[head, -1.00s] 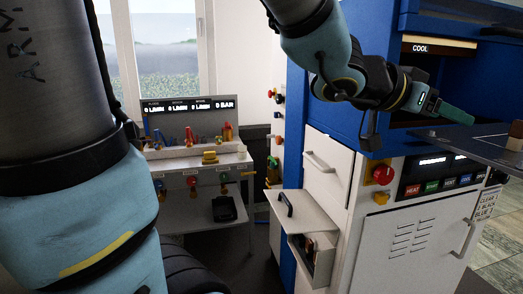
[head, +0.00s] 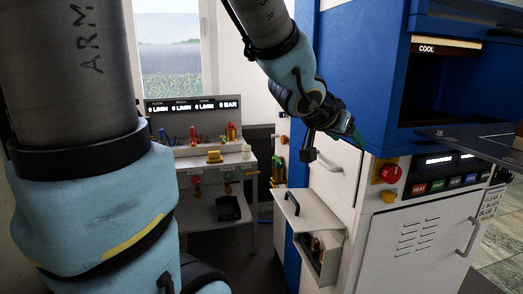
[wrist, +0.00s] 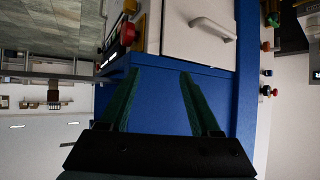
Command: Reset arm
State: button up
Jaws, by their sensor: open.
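My gripper (head: 352,134) is in front of the blue and white press cabinet (head: 346,75) in the head view, left of the press opening. In the wrist view my gripper (wrist: 152,78) shows two green fingers spread apart with nothing between them. Behind the fingers is the blue side of the cabinet (wrist: 165,92). My arm comes down from the top of the head view, bent at the wrist.
A flat dark platen (head: 480,134) juts out at the right under the COOL sign (head: 445,46). A red button (head: 391,174) is on the press front. An open drawer (head: 310,212) sticks out low. A bench (head: 203,162) with gauges stands behind.

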jog(key=w+a+f+n+y, duration=0.35)
jog(key=a+f, duration=0.35)
jog(key=a, duration=0.3)
jog(key=s+a+f+n+g+y, duration=0.2)
jog(key=s+a+f+g, duration=0.1)
jog(key=a, duration=0.4)
jog(key=s+a+f+n+g+y, duration=0.2)
jog(key=s+a+f+g, duration=0.1)
jog(key=s+a+f, duration=0.3)
jog(key=shift+a+f+n+g, duration=0.3)
jog(key=shift+a+n, duration=0.05)
jog(key=shift+a, duration=0.8)
jog(key=shift+y, duration=0.25)
jog(key=shift+c, duration=0.2)
